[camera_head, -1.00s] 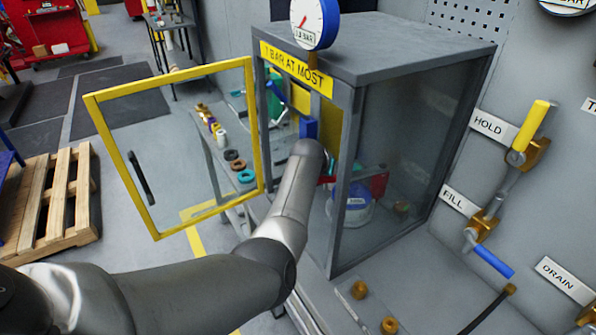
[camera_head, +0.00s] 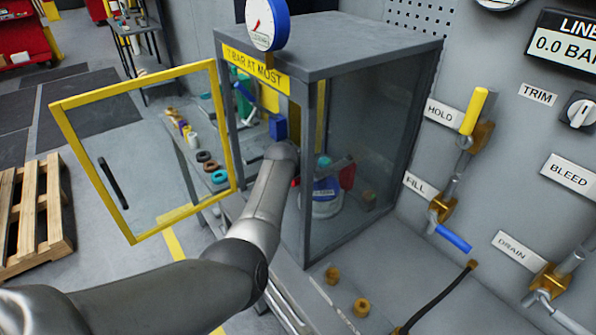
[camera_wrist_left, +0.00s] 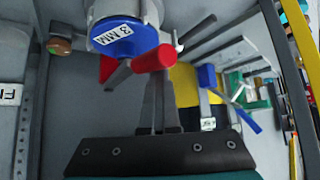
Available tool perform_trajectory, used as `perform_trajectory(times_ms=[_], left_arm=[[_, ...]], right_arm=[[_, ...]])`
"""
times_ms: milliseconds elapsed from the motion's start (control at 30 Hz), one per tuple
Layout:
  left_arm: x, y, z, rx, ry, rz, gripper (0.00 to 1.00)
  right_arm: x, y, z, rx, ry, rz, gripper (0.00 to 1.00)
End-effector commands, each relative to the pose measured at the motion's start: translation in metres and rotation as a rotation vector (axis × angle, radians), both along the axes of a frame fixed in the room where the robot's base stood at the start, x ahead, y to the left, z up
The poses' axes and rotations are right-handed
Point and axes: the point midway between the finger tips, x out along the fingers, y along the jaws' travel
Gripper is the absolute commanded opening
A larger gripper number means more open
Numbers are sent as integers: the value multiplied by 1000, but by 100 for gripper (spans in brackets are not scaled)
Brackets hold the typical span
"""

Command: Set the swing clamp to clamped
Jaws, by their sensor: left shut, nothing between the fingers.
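My left arm reaches through the open door into the cabinet, and its gripper is hidden there in the head view. In the left wrist view the left gripper (camera_wrist_left: 159,82) is shut and empty, its dark fingers just below a red cylindrical handle (camera_wrist_left: 153,57). Touching or apart, I cannot tell. The handle is on a dark lever beside a blue disc marked 3 MM (camera_wrist_left: 125,36); this looks like the swing clamp. In the head view a red part (camera_head: 347,176) and a blue-labelled round body (camera_head: 326,190) show through the glass. My right gripper is out of view.
The yellow-framed door (camera_head: 57,118) stands open at left. Dark posts of the cabinet (camera_head: 308,200) stand close to my arm. In the wrist view a blue-handled lever (camera_wrist_left: 207,77) is right of the fingers. HOLD (camera_head: 474,112) and FILL (camera_head: 452,238) valves are on the wall.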

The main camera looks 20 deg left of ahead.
Motion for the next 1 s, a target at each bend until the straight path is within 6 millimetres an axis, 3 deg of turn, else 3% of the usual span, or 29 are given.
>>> perform_trajectory(times_ms=[33, 267, 1000], left_arm=[[-6, -12, -11, -18, 28, -15, 0], [-10, -12, -6, -17, 29, -14, 0], [-59, -8, 56, -6, 7, -3, 0]], right_arm=[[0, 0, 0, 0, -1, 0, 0], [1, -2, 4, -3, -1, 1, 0], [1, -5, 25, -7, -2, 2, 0]])
